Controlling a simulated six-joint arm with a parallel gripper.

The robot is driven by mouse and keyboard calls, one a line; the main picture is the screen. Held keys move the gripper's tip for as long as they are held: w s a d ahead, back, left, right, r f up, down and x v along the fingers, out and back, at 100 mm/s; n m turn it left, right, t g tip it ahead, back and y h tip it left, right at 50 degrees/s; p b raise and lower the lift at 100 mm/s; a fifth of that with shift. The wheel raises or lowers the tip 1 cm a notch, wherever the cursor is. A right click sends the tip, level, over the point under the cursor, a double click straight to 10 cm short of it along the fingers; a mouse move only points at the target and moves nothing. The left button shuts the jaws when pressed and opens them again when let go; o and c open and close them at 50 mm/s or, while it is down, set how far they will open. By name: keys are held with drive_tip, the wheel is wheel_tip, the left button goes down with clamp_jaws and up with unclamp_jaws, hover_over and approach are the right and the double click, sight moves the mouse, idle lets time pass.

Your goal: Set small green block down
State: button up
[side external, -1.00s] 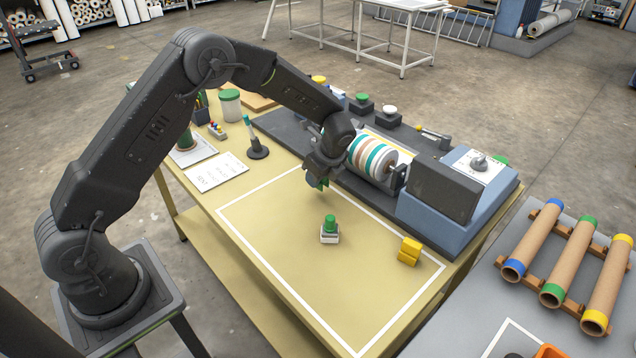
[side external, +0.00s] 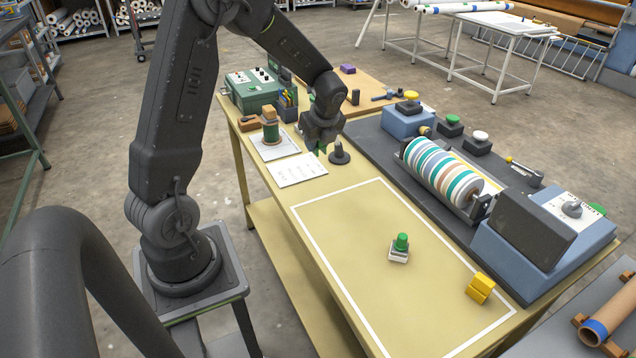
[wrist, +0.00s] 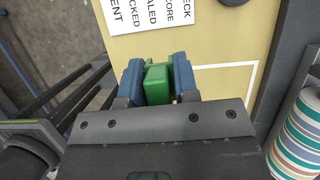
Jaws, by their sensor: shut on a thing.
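My gripper (side external: 322,148) hangs above the back left part of the yellow table, between the printed card and the dark round stand. In the wrist view my gripper (wrist: 158,76) has its two blue pads shut on the small green block (wrist: 183,80). Only a little of the held block shows in the side view, between the fingers. It appears to be above the table; the exact height is hard to tell.
The printed card (side external: 298,170) lies near the gripper, with the dark stand (side external: 340,155) close on its right. A green-topped piece (side external: 400,243) and a yellow block (side external: 480,288) sit in the white-outlined area (side external: 350,240), otherwise clear. The striped roller (side external: 445,170) stands right.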

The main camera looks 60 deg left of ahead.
drive_tip(key=s+a, duration=0.6)
drive_tip(key=s, duration=0.7)
hover_over(304, 183)
drive_tip(key=d, duration=0.1)
drive_tip(key=f, duration=0.7)
drive_tip(key=shift+d, duration=0.2)
drive_tip(key=shift+f, duration=2.05)
drive_tip(key=shift+f, duration=0.15)
drive_tip(key=o, duration=0.9)
